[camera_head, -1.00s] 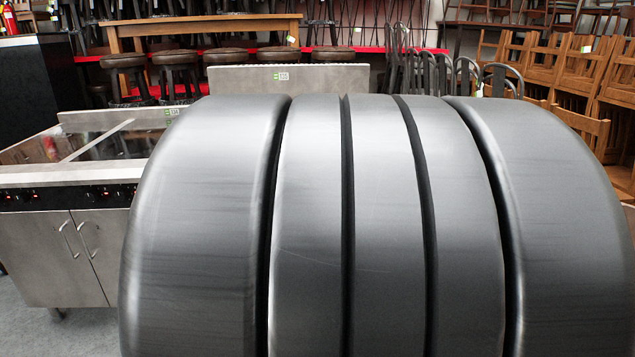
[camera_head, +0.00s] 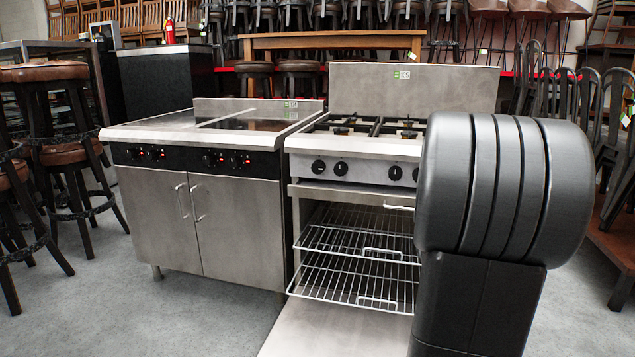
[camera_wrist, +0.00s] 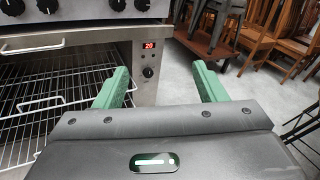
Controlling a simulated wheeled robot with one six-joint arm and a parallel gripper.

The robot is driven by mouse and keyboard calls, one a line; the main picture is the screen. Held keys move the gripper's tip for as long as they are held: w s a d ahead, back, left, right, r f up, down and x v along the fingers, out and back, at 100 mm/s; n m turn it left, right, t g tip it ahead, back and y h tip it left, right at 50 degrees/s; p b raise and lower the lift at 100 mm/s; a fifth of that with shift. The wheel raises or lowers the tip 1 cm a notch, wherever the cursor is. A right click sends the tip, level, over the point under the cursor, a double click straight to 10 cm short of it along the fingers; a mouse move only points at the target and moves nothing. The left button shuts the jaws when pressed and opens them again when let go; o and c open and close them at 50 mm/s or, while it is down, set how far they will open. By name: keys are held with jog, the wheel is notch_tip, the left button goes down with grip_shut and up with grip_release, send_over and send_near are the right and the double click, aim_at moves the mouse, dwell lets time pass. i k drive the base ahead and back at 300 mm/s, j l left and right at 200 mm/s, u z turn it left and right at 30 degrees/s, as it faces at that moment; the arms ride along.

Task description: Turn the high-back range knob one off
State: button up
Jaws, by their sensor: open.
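The high-back range (camera_head: 415,88) stands right of centre in the head view, with a tall steel back panel. Black knobs line its front, including one at the left end (camera_head: 318,167) and one beside it (camera_head: 341,168). My arm hides the right part of the row. The wrist view shows several knobs along the top, including one near the middle (camera_wrist: 117,4). Which is knob one, I cannot tell. My gripper (camera_wrist: 160,84) is open and empty, its green fingers apart, below the knob row and in front of a lower control knob (camera_wrist: 147,72) under a red display (camera_wrist: 149,44).
The range's open oven shows wire racks (camera_head: 355,260), with a flat panel (camera_head: 310,335) low in front. A steel cooker (camera_head: 235,225) with lit red knobs adjoins on the left. Stools (camera_head: 65,150) stand far left. Stacked chairs (camera_wrist: 262,30) stand right. Grey floor is clear in front.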

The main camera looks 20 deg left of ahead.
aim_at(319, 167)
jog(key=i+j+u, duration=0.55)
jog(key=u, duration=0.15)
jog(key=i+j+u, duration=0.35)
jog(key=k+l, duration=0.05)
